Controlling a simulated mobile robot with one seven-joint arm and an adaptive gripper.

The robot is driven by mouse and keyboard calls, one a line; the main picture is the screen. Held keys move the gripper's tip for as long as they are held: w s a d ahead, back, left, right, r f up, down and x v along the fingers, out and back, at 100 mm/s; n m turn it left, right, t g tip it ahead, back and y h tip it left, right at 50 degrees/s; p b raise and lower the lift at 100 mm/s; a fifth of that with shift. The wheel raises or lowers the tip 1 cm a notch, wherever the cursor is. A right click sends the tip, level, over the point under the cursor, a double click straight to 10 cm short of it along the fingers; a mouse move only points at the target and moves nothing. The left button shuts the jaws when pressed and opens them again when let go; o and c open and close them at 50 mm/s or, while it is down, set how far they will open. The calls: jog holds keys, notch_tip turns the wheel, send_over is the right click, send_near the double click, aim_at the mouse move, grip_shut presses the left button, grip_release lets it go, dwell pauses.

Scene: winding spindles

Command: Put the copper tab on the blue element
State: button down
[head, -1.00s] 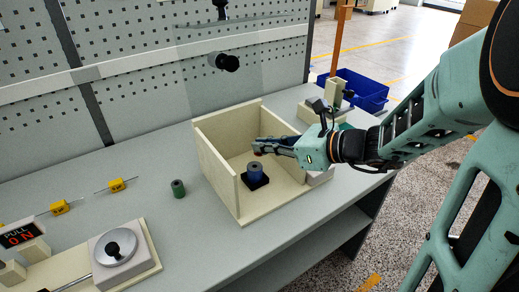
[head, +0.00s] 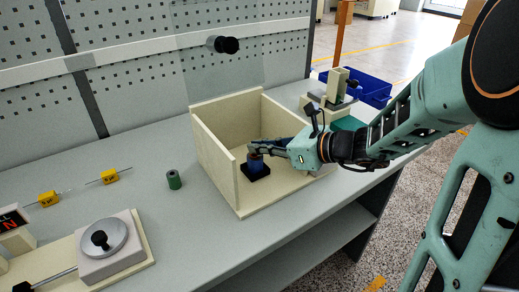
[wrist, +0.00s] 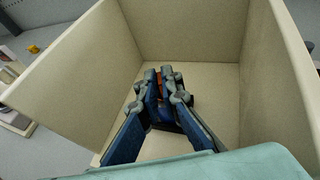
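The blue element (head: 257,168), a short blue cylinder with a greyish top, stands upright on a dark square base inside an open cream box (head: 240,190). My gripper (head: 255,150) reaches into the box from the right, with its fingertips right above the blue element. In the wrist view my gripper's fingers (wrist: 164,82) are close together, with a copper-orange sliver, the copper tab (wrist: 158,86), between them. The fingers cover most of the tab and of the blue element. I cannot tell whether the tab touches the element.
The box has raised walls at the left and back. A green cylinder (head: 174,180) stands left of it on the grey table. Two yellow parts with wires (head: 109,176) and a knob unit (head: 103,245) lie farther left. A blue bin (head: 365,88) is behind at the right.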

jog(key=shift+f, duration=0.2)
jog(key=c, duration=2.1)
grip_release()
jog(key=shift+r, duration=0.1)
jog(key=shift+r, duration=0.25)
jog(key=p+v, duration=0.2)
jog(key=v, duration=0.9)
jog(key=shift+s+d, duration=0.3)
jog(key=shift+d, duration=0.05)
